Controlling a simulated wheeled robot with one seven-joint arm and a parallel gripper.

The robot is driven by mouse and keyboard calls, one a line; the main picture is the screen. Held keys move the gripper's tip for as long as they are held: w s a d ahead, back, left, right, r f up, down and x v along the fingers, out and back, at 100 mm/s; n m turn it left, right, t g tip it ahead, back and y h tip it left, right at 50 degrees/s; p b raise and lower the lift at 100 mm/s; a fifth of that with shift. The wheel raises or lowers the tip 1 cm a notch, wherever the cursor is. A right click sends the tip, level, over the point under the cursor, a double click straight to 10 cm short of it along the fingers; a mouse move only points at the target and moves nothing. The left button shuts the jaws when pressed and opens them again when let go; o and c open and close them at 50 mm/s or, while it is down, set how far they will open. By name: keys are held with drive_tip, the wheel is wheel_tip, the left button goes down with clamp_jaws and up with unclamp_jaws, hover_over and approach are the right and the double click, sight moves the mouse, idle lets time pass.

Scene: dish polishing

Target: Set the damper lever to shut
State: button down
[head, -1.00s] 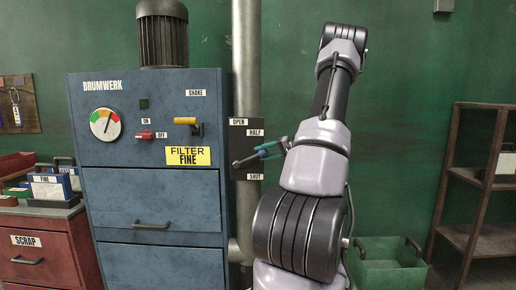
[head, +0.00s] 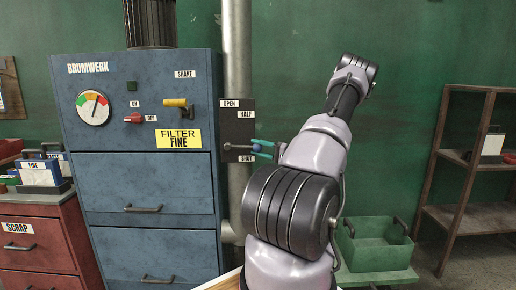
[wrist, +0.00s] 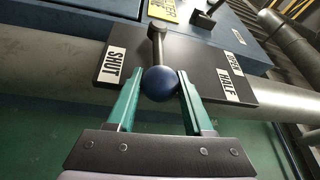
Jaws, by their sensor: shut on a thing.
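The damper lever is a dark rod (head: 241,147) with a blue ball knob (wrist: 160,85), mounted on a dark plate (head: 238,130) marked OPEN, HALF and SHUT. In the head view the rod points right, almost level, between the HALF label (head: 245,115) and the SHUT label (head: 247,159), closer to SHUT. In the wrist view the SHUT label (wrist: 114,66) is left of the knob. My gripper (head: 264,149) has its green fingers closed on both sides of the knob, which is mostly hidden in the head view.
The plate sits beside a blue filter cabinet (head: 145,180) and in front of a vertical grey pipe (head: 237,60). A yellow shake handle (head: 175,103) and a red switch (head: 134,118) are on the cabinet. A green crate (head: 375,250) and a brown shelf (head: 455,215) stand to the right.

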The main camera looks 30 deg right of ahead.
drive_tip(key=shift+a+f, duration=0.15)
drive_tip(key=shift+c, duration=1.5)
unclamp_jaws()
drive_tip(key=v, duration=1)
drive_tip(key=shift+s+d, duration=0.25)
drive_tip(key=shift+s, duration=0.05)
drive_tip(key=shift+f, duration=0.15)
